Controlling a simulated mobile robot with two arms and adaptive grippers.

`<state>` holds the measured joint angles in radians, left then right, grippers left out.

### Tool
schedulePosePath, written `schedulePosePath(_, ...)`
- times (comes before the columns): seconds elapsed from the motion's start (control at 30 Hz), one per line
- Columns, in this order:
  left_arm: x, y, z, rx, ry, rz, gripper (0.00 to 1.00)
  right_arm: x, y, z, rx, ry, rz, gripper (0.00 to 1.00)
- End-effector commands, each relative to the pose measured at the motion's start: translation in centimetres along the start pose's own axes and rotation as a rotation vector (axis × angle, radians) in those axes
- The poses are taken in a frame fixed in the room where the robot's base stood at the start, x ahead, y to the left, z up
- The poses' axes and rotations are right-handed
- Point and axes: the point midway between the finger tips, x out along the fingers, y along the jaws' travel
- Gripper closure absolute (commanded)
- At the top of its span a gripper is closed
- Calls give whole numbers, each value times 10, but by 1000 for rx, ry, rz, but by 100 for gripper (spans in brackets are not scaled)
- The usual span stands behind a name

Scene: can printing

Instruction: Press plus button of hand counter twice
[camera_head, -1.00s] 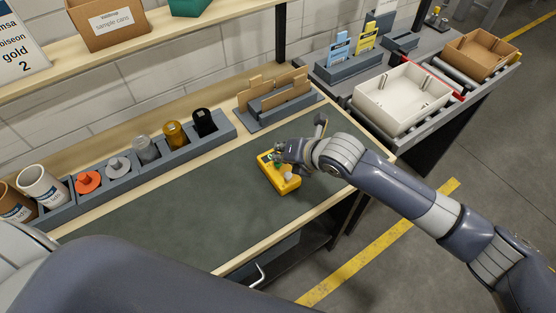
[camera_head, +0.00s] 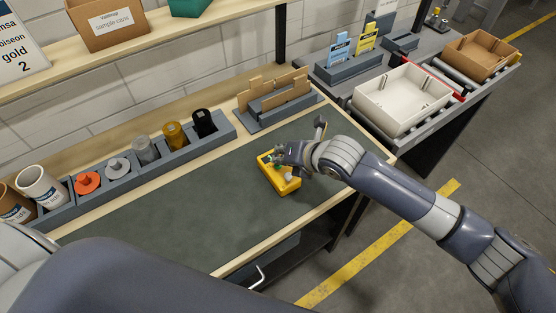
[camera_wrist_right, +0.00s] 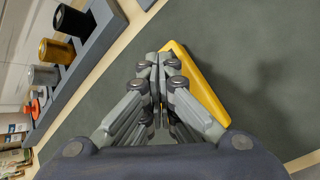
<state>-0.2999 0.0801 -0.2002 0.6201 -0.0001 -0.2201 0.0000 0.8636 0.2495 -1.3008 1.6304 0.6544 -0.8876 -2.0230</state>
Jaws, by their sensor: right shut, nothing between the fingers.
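The hand counter (camera_head: 287,186) is a yellow box lying on the dark green mat of the workbench, near its right end. My right gripper (camera_head: 278,159) is over the upper part of the counter, shut and empty, with its fingertips at or just above the counter's top face. I cannot tell whether they touch a button. In the right wrist view the closed fingers (camera_wrist_right: 160,62) hide most of the counter, and only a yellow edge (camera_wrist_right: 200,80) shows. The plus button is hidden or too small to tell. My left gripper is not in view; only my left arm shows at the lower left.
A grey rack (camera_head: 125,170) with cups, cans and colored pieces runs along the back of the mat. A grey holder (camera_head: 262,118) with brown boards stands behind the counter. A white bin (camera_head: 368,112) sits on rollers at the right. The mat left of the counter is clear.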

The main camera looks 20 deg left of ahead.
Motion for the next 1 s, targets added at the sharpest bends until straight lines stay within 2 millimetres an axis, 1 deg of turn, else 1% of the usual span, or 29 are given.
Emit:
schedulePosePath(0.33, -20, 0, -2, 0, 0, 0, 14, -16, 11, 12, 0, 0, -1, 100)
schedulePosePath(0.77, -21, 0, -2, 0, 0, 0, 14, -17, 12, 13, 0, 0, 0, 100)
schedulePosePath(0.87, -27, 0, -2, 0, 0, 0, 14, -22, 15, 16, 0, -1, 0, 100)
schedulePosePath(1.0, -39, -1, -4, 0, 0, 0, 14, -32, 23, 24, -1, -1, 0, 100)
